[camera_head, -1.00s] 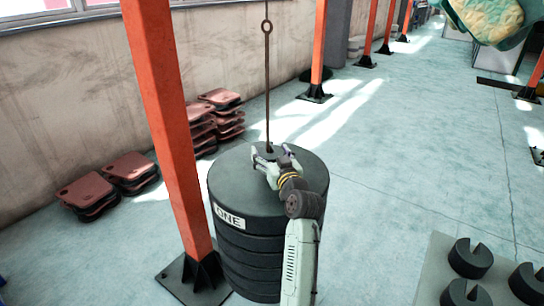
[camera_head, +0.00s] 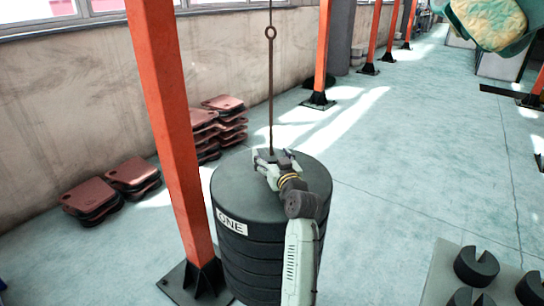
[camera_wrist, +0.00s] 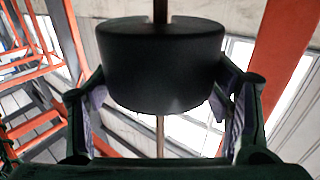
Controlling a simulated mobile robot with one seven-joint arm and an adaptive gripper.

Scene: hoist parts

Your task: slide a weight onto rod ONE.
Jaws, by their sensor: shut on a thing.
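A dark round weight (camera_wrist: 160,65) sits between the two fingers of my gripper (camera_wrist: 160,100) in the wrist view, and the gripper is shut on it. A thin brown rod (camera_head: 271,90) with a ring at its top rises from the large black stack (camera_head: 235,190), which is labelled ONE. In the wrist view the rod (camera_wrist: 160,135) shows above and below the weight and lines up with its slot. Whether the rod is fully inside the slot is hidden. In the head view my gripper (camera_head: 272,158) is at the rod's foot, just above the stack's top.
Several slotted black weights (camera_head: 476,266) stand on a grey platform (camera_head: 437,262) at the lower right. An orange post (camera_head: 165,110) stands close left of the stack. Reddish plates (camera_head: 132,171) are piled by the wall.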

